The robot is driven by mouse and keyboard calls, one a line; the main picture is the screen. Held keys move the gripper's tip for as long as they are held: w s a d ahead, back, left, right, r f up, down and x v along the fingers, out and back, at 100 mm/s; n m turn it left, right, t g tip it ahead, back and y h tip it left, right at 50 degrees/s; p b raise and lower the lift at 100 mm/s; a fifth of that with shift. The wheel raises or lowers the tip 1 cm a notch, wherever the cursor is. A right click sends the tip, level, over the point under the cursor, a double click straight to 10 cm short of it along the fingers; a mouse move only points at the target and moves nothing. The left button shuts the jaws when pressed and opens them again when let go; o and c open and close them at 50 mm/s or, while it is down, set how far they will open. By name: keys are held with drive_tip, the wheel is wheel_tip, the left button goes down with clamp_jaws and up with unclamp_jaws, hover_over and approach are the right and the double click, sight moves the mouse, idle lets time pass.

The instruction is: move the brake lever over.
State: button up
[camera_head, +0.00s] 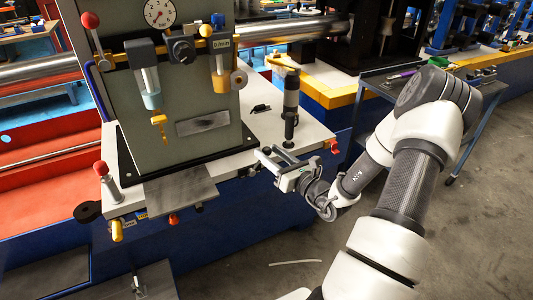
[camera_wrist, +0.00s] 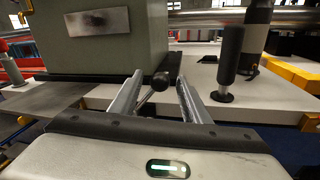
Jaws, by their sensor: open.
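No lever carries a readable brake label, so I cannot tell for certain which is the brake lever. My gripper (camera_head: 268,160) is open at the front edge of the pale bench, right of the grey cabinet. In the wrist view a black knob (camera_wrist: 161,80) on a thin metal rod shows between my two open fingers; I cannot tell whether they touch it. An upright black handle (camera_wrist: 230,55) on a short metal stem and round black base stands to the right, apart from my fingers. It also shows in the head view (camera_head: 290,127).
The grey cabinet (camera_head: 170,110) stands left of my gripper. Red-ball levers (camera_head: 90,20) (camera_head: 101,168) are farther left. A dark bottle-like cylinder (camera_wrist: 257,30) stands behind the black handle. A red part (camera_head: 333,146) sits at the bench's right edge. A cart (camera_head: 385,90) stands at right.

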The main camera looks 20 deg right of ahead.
drive_tip(key=shift+x, duration=1.05)
clamp_jaws()
